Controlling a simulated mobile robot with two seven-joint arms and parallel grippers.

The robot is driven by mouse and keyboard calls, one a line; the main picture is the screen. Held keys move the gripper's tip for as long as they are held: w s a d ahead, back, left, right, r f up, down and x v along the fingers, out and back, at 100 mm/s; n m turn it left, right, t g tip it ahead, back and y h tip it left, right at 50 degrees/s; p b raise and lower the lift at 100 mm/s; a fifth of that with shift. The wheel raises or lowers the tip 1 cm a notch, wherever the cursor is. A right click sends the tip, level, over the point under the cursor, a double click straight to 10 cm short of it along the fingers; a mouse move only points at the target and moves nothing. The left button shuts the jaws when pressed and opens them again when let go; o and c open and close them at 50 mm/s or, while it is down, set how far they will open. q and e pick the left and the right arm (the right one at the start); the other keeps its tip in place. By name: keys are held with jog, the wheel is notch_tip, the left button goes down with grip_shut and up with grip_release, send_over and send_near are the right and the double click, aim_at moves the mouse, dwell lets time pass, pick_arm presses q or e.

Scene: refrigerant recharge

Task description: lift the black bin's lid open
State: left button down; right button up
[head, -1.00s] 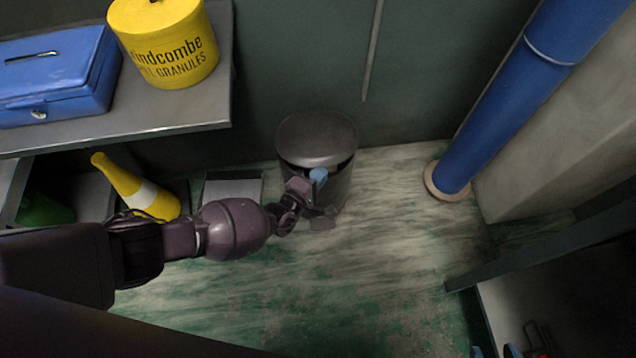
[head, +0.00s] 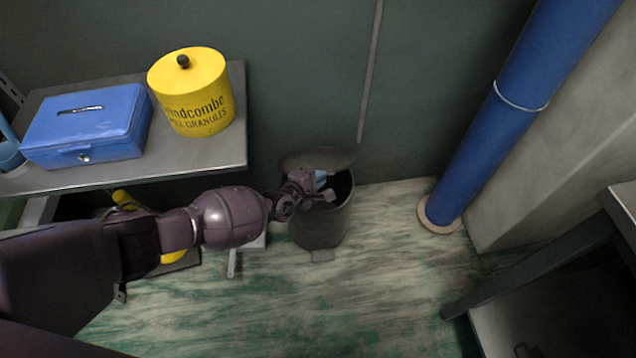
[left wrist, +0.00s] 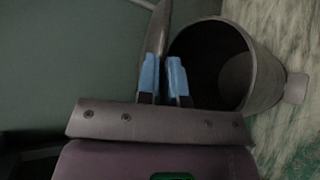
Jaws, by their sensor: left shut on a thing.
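The black bin (head: 319,231) stands on the floor against the dark wall, and its pedal shows at its front. Its lid (head: 318,158) is tilted up at the back, so part of the dark inside shows. My left gripper (head: 320,180) is at the lid's edge above the bin's opening. In the left wrist view, the blue fingertips (left wrist: 163,77) are shut on the lid (left wrist: 171,30), seen edge-on, with the open bin (left wrist: 266,75) to its right. The bin looks empty where I can see in. My right gripper is not in view.
A shelf (head: 215,158) at the left holds a blue cash box (head: 90,127) and a yellow granules tub (head: 195,100). A blue pipe (head: 495,125) rises right of the bin. A dark-framed table (head: 545,262) is at the right. The floor in front of the bin is clear.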

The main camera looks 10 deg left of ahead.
pick_arm(q)
jog(key=shift+w+r, duration=0.15)
jog(key=shift+r, duration=0.05)
jog(key=c, duration=1.3)
grip_release()
jog(key=shift+f, duration=0.1)
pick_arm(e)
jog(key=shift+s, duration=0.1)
pick_arm(q)
jog(key=p+v, duration=0.4)
jog(key=v, duration=0.7)
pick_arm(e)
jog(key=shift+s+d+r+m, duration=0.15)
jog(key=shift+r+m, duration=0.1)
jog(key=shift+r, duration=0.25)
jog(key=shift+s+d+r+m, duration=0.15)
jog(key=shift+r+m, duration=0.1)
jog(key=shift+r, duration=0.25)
pick_arm(q)
jog(key=shift+d, duration=0.1)
